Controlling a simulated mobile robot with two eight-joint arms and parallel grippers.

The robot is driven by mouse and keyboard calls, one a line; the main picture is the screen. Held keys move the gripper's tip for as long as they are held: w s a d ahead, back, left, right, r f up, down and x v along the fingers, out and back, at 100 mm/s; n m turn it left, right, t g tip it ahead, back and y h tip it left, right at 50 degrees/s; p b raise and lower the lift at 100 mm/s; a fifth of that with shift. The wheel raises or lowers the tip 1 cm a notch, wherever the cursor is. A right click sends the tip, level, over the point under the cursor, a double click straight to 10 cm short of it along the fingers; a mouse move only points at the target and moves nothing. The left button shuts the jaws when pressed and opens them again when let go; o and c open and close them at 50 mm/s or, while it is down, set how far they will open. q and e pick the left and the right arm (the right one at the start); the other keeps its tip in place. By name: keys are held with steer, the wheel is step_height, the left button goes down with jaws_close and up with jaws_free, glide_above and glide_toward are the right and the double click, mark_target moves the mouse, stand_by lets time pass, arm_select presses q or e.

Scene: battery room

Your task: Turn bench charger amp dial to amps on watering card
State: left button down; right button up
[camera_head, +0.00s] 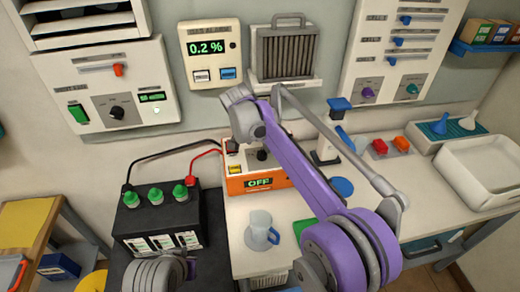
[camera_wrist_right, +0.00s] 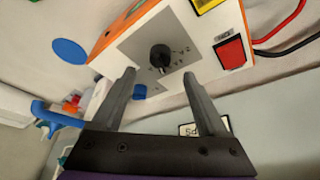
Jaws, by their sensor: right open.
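The orange and white bench charger (camera_head: 235,186) stands on the bench, its display (camera_head: 258,183) reading OFF. Its black amp dial (camera_head: 262,155) is on the upper panel; in the wrist view the dial (camera_wrist_right: 160,57) sits on a grey plate with small marks too blurred to read. My right gripper (camera_wrist_right: 160,78) is open, its two fingertips apart on either side below the dial, not visibly gripping it. In the head view my right wrist hides the fingers. I cannot identify a watering card with certainty.
A black battery (camera_head: 160,215) with green caps stands left of the charger, joined by red and black cables. A cup (camera_head: 261,230) stands in front of the charger. A red switch (camera_wrist_right: 230,52) is beside the dial. A white tray (camera_head: 485,172) is at right.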

steer(key=v, duration=0.4)
steer(key=shift+r, duration=0.25)
steer(key=s+d+n+y, duration=0.2)
steer(key=s+d+n, duration=0.1)
steer(key=s+d, duration=1.15)
steer(key=s+d+f+n+t, duration=0.1)
steer(key=s+d+f, duration=0.1)
steer(key=s+f, duration=0.4)
steer(key=s+d+f+n+t, duration=0.1)
steer(key=s+f, duration=0.4)
steer(key=s, duration=0.7)
steer(key=d+n, duration=0.1)
steer(key=d, duration=0.1)
steer(key=shift+s+d+f, duration=0.2)
steer(key=shift+d+f, duration=0.1)
steer(key=shift+f, duration=0.1)
